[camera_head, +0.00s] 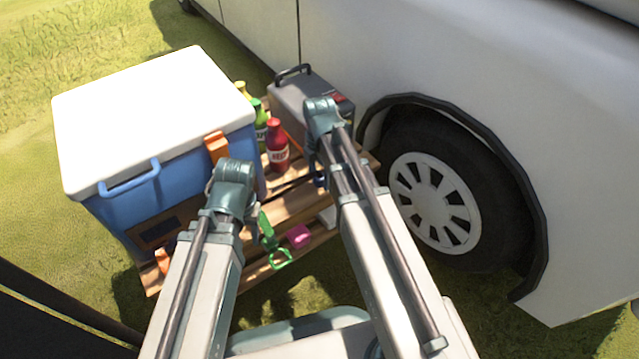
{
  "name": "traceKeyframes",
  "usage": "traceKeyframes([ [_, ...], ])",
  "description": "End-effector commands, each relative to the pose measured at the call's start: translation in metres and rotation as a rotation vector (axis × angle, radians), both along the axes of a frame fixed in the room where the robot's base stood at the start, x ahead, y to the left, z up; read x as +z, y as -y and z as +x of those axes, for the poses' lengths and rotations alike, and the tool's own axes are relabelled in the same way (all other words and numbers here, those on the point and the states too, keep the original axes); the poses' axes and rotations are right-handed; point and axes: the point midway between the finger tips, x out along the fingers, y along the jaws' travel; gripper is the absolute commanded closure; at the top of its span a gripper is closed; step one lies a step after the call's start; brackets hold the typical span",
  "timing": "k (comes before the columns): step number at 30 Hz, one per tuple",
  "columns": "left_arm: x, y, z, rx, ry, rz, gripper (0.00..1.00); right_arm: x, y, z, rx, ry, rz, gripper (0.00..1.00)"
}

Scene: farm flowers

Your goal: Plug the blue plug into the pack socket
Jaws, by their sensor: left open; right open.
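A grey box with a black handle, which looks like the pack (297,92), stands at the back right of a wooden pallet, beside the van. Red and dark details show on its right end, but I cannot make out a socket. A small dark blue piece (319,181), possibly the blue plug, shows at the edge of my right arm, mostly hidden. A thin dark cable runs left from near it. My two arms reach up from the bottom, the right one in front of the pack's near side. Their joints and links show, but no gripper fingers; both grippers are hidden.
A blue cooler with a white lid (150,105) fills the pallet's left. Red (277,150), green and yellow bottles stand beside it. A green tool (270,240) and a pink item (298,236) lie on the slats (290,208). The van's wheel (435,203) is close right.

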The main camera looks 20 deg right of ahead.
Motion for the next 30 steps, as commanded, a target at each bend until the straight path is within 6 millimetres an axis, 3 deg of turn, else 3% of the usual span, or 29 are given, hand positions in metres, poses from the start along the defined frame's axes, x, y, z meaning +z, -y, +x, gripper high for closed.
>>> traceKeyframes([
  [8,0.0014,0.0000,0.0000,0.000,0.000,0.000,0.50,0.0014,-0.0001,0.0000,0.000,0.000,0.000,0.21],
  [21,0.0014,0.0000,0.0000,0.000,0.000,0.000,0.50,0.0014,-0.0001,0.0000,0.000,0.000,0.000,1.00],
  [30,0.0022,0.0000,-0.0001,0.000,0.000,0.000,0.50,0.0022,-0.0004,0.0001,0.000,0.000,0.000,1.00],
])
